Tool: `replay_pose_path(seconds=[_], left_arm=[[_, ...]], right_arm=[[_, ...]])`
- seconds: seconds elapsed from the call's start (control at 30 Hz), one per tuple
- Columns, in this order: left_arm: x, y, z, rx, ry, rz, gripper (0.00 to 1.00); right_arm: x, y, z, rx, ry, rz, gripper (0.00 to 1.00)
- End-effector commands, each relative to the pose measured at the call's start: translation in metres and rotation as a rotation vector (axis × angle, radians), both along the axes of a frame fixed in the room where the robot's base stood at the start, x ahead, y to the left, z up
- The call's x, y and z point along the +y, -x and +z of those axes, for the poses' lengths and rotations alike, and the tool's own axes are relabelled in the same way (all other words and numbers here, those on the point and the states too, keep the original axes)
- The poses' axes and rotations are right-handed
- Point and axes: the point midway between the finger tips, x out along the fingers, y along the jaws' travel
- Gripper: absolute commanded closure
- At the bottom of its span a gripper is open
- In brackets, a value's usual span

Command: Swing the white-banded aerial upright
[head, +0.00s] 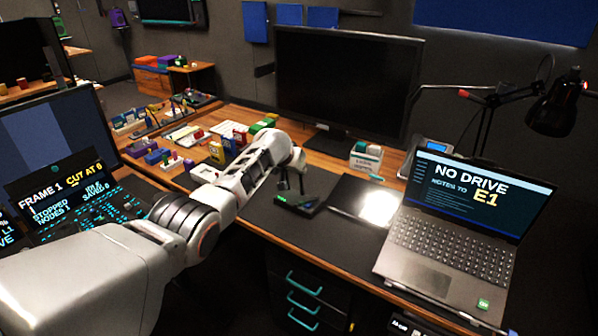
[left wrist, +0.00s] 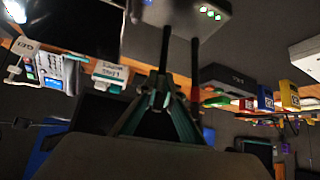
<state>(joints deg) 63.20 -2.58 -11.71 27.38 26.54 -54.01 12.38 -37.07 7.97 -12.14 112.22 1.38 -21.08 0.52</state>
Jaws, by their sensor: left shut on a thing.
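A dark box (head: 308,204) with a green label sits on the black desk mat. In the left wrist view, which is upside down, the box (left wrist: 178,20) shows small green lights. Two dark aerials stick out from it there: one (left wrist: 166,50) reaches my left gripper (left wrist: 162,98), the other (left wrist: 195,65) stands beside it with a reddish part. My left gripper (head: 291,184) is just above the box and shut on the first aerial. No white band can be made out; the fingers may hide it. My right gripper is out of view.
A laptop (head: 445,235) stands to the right, with a dark pad (head: 345,196) between it and the box. A large monitor (head: 345,85) stands behind. Colourful small boxes (head: 215,152) lie beyond my left arm. A black lamp (head: 550,105) hangs at far right.

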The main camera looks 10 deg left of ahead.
Motion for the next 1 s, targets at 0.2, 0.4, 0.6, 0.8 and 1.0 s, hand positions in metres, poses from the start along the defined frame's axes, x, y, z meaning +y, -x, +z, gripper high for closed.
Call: replay_pose_path(seconds=[0.2, 0.4, 0.6, 0.8, 1.0], left_arm=[[0.0005, -0.0009, 0.0003, 0.02, -0.007, 0.001, 1.0], [0.0006, -0.0007, -0.0002, 0.025, -0.009, 0.001, 1.0], [0.0007, -0.0006, -0.0004, 0.025, -0.009, 0.001, 1.0], [0.0008, -0.0005, -0.0006, 0.026, -0.009, 0.001, 0.76], [0.0005, -0.0006, -0.0003, 0.025, -0.009, 0.001, 0.76]], right_arm=[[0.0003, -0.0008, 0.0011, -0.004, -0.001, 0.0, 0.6], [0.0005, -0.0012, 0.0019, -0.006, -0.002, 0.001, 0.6], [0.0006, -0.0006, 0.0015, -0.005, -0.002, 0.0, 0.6], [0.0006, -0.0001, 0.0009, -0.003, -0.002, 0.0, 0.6], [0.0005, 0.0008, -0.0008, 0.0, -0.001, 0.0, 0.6]])
